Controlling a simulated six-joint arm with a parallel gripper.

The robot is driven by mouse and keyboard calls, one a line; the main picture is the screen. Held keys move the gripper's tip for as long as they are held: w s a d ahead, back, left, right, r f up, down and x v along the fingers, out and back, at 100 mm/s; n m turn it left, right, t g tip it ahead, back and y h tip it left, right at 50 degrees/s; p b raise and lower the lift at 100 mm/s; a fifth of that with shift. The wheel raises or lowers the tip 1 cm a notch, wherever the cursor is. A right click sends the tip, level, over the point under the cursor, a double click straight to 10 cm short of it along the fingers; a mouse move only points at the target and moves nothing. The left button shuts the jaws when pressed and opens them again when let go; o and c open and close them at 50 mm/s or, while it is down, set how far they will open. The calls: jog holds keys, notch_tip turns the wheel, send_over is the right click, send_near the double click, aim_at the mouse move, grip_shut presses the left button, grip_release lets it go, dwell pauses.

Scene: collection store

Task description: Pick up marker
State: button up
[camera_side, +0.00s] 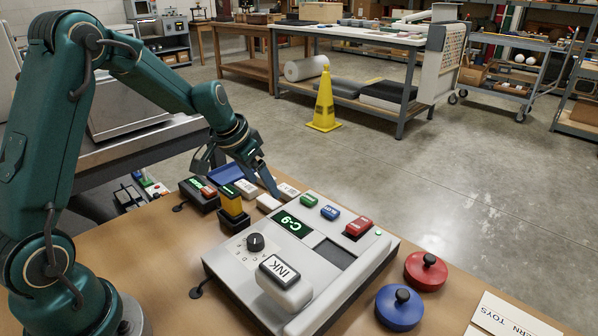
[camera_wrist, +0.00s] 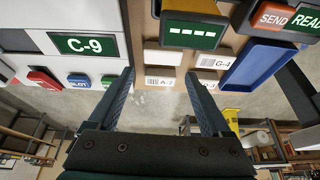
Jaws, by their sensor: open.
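No pen-shaped marker can be made out. Several small white blocks, some with barcode labels, lie in a group on the table; I cannot tell whether one is the marker. In the wrist view, the block labelled A-2 (camera_wrist: 160,83) shows between my gripper's fingertips (camera_wrist: 160,74), and the block labelled G-4 (camera_wrist: 216,62) is to the right. A blank white block (camera_wrist: 162,57) is beyond A-2. In the side view, my gripper (camera_side: 264,186) points down among these blocks, with a white block (camera_side: 268,202) close beside it. The fingers are apart with nothing held.
A grey machine (camera_side: 225,268) with a C-9 display and an INK-labelled handle (camera_side: 281,270) stands close by. A yellow-and-black device (camera_side: 233,205), a blue tray (camera_wrist: 258,72) and a SEND box (camera_side: 199,194) crowd the blocks. Red (camera_side: 425,272) and blue (camera_side: 399,309) knobbed discs lie right.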

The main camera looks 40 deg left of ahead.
aim_at(268, 201)
jog(key=shift+a+f, duration=0.25)
jog(key=shift+f, duration=0.45)
jog(key=shift+x, duration=2.2)
jog(key=shift+s, duration=0.1)
jog(key=c, duration=1)
